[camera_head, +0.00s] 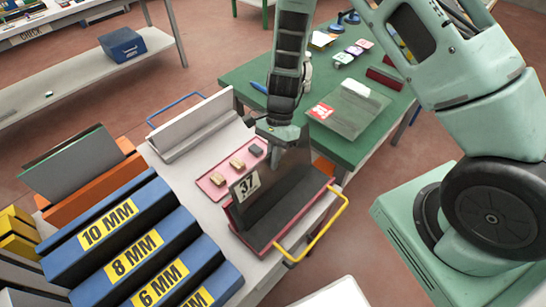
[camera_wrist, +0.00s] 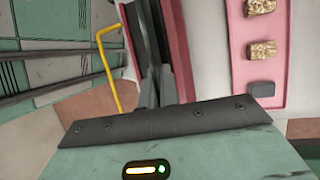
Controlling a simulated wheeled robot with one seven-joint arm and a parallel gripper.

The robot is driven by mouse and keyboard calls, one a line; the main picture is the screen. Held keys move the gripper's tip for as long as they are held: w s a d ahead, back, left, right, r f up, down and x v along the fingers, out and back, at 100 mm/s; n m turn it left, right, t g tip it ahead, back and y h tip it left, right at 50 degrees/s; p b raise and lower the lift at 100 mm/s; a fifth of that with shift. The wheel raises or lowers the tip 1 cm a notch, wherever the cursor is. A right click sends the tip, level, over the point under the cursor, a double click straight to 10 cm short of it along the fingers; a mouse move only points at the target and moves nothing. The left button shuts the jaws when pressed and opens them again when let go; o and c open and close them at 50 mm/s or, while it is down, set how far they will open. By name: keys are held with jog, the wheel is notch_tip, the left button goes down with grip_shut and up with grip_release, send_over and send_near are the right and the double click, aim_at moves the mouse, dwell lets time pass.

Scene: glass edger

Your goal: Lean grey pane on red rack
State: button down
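The grey pane (camera_head: 284,180) is a dark sheet with a "37" label (camera_head: 248,185) near its left end. It stands tilted in the red rack (camera_head: 262,248), a red-edged trough with a dark bed and a yellow handle. My gripper (camera_head: 290,142) is at the pane's top edge. In the wrist view my gripper (camera_wrist: 155,88) has its two fingers close together on the pane's edge (camera_wrist: 148,35). The red rack (camera_wrist: 178,50) runs just right of them. The pane's lower edge contact is not clearly visible.
A pink tray (camera_head: 213,184) with small blocks and a pale rack (camera_head: 163,151) with a blue handle stand beside the red rack. Blue "MM" boxes (camera_head: 108,228) are at left. A clear pane (camera_head: 350,110) with a red label lies on the green table (camera_head: 240,82).

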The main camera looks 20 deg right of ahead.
jog(key=shift+f, duration=0.15)
jog(key=c, duration=1.6)
grip_release()
jog(key=shift+o, duration=0.2)
jog(key=b+v, duration=0.3)
jog(key=v, duration=1.4)
jog(key=shift+d, duration=0.15)
jog(key=shift+w, duration=0.1)
jog(key=s+a+r+n+t+h, duration=0.1)
jog(key=s+a+r+n, duration=0.1)
jog(key=s+n, duration=0.5)
jog(key=s+a+r+n+t, duration=0.1)
jog(key=s+a+r+n, duration=0.1)
jog(key=s+a+n, duration=0.3)
jog(key=s+a+r+n+t+h, duration=0.1)
jog(key=s+a+r+n, duration=0.2)
jog(key=s+n, duration=0.6)
jog(key=s, duration=0.4)
jog(key=shift+a+n+t+h, duration=0.25)
jog(key=shift+n+t+h, duration=0.05)
jog(key=shift+n+t, duration=0.1)
